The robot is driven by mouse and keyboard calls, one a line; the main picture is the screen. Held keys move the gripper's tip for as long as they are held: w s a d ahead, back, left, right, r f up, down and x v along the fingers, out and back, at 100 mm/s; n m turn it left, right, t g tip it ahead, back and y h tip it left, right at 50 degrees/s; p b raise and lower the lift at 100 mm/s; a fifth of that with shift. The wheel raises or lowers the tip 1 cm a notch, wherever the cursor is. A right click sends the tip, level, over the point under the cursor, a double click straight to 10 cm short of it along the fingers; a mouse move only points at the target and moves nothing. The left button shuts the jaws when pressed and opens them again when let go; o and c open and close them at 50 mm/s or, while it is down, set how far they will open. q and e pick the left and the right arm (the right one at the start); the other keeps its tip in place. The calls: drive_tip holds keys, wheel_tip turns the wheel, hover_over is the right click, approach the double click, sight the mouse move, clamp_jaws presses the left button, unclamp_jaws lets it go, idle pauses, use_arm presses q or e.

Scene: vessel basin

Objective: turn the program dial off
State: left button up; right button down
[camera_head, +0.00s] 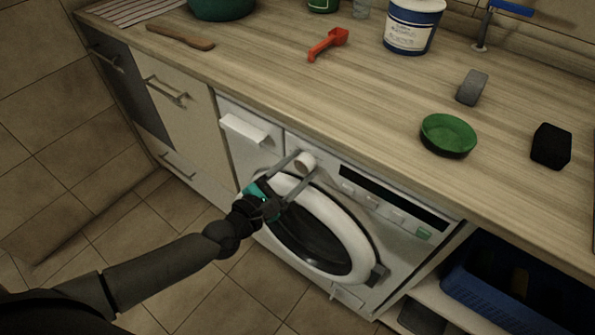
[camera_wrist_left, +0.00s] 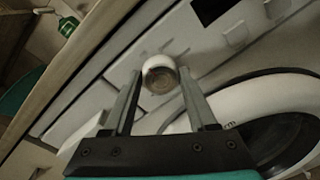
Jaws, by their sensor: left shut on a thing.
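The white round program dial (camera_head: 304,161) sits on the front panel of the washing machine (camera_head: 355,205), left of its dark display. My left gripper (camera_head: 307,164) reaches the panel from the front with a finger on each side of the dial. The dial also shows in the left wrist view (camera_wrist_left: 160,75), between the two fingers of the left gripper (camera_wrist_left: 159,72), and they are shut on it. No pointer mark on the dial can be made out. My right gripper is not in view.
The round door (camera_head: 338,225) is shut below my left gripper. On the wooden worktop (camera_head: 270,75) are a green bowl (camera_head: 448,135), a red scoop (camera_head: 328,43), a white-and-blue tub (camera_head: 412,27) and a black block (camera_head: 550,146). A blue crate (camera_head: 480,285) stands at lower right.

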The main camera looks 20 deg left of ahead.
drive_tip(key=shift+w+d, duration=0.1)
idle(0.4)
use_arm(q)
drive_tip(key=o, duration=1.4)
drive_tip(key=shift+c, duration=0.2)
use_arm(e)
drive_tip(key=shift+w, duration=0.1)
use_arm(q)
drive_tip(key=p+v, duration=0.1)
drive_tip(key=v, duration=1.4)
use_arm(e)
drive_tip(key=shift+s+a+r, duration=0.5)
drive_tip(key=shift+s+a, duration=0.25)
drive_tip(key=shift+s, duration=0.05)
use_arm(q)
drive_tip(key=shift+s, duration=0.1)
